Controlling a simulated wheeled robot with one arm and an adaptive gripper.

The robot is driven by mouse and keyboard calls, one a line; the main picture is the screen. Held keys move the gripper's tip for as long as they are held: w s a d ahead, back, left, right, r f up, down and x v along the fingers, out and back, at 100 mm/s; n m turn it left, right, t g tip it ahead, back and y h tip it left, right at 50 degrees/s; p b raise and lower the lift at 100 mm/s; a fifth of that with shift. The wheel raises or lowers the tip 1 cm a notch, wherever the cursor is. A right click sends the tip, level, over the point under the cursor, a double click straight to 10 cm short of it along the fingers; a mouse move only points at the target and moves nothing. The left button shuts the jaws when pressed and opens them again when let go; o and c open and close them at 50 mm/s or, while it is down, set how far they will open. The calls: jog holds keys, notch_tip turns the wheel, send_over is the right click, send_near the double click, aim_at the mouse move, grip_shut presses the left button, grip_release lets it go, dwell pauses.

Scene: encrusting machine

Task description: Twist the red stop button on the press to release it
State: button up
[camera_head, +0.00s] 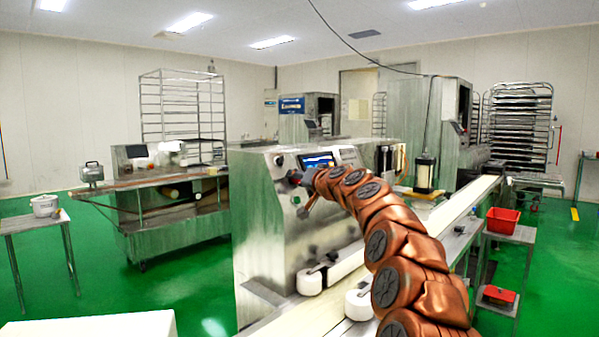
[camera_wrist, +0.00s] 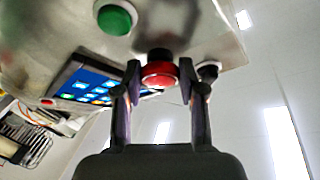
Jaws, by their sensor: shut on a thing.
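The press (camera_head: 283,235) is a large steel machine in the middle of the head view. Its red stop button (camera_wrist: 160,75) is a round red cap on a dark collar, seen in the wrist view. My gripper (camera_wrist: 160,82) is shut on the button, with one finger on each side of the cap.
A green button (camera_wrist: 115,18) and a lit touch screen (camera_wrist: 88,83) are on the panel close to my fingers. A dark knob (camera_wrist: 208,69) lies just beside one finger. A long conveyor (camera_head: 470,197) runs behind my arm. A red bin (camera_head: 503,220) stands on a side table.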

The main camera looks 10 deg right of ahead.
jog(key=shift+a+r+m+h+p, duration=0.15)
jog(key=shift+m+h+p, duration=0.35)
jog(key=shift+m+p, duration=0.65)
jog(key=shift+a+f+p, duration=0.1)
jog(key=shift+f+p, duration=0.15)
jog(key=shift+p, duration=0.2)
jog(key=o, duration=0.7)
jog(key=shift+o, duration=0.7)
jog(key=shift+w+a, duration=0.1)
jog(key=o, duration=0.3)
jog(key=shift+d, duration=0.2)
jog(key=shift+r, duration=0.1)
